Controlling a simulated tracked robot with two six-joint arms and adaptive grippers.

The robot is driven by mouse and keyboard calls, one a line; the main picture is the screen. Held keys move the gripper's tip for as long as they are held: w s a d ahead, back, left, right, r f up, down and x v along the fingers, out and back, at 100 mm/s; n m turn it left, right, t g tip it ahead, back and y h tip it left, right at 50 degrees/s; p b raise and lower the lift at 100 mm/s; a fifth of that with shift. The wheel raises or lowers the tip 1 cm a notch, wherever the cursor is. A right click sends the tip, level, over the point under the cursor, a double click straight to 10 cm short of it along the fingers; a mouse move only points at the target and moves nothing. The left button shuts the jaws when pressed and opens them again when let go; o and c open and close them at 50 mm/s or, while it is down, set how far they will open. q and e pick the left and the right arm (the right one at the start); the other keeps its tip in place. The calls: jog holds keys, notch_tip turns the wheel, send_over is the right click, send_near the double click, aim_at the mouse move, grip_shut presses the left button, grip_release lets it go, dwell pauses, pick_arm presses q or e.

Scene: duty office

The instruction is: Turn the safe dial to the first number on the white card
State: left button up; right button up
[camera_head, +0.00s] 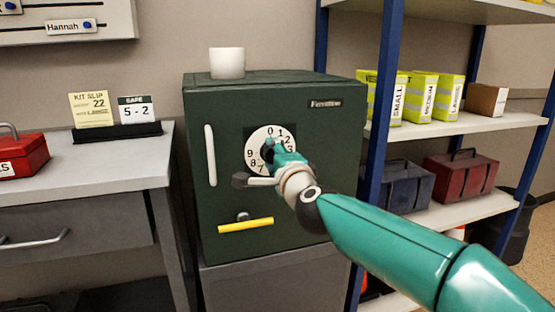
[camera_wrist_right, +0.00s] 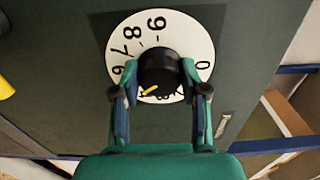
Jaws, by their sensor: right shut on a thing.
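The dark green safe (camera_head: 330,180) stands against the wall. Its white dial (camera_head: 252,150) has black numbers, with 0 near the top in the head view. In the right wrist view, the dial (camera_wrist_right: 195,40) appears rotated and its black knob (camera_wrist_right: 160,68) sits between my right gripper's fingers. My right gripper (camera_head: 273,153) is shut on the knob. A yellow mark on the knob points down-left in the wrist view; the numbers beside it are partly hidden. The white card (camera_head: 136,111) reads "SAFE 5 - 2" and stands left of the safe. My left gripper is not in view.
A white cup (camera_head: 227,62) stands on the safe. A yellow kit slip (camera_head: 90,108) stands beside the card. A blue-posted shelf (camera_head: 440,125) stands at the right.

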jog(key=shift+w+d+m, duration=0.15)
jog(key=shift+d+m, duration=0.25)
jog(key=o, duration=1)
jog(key=shift+o, duration=0.7)
jog(key=shift+a, duration=0.15)
jog(key=shift+f, duration=0.1)
jog(key=v, duration=1.2)
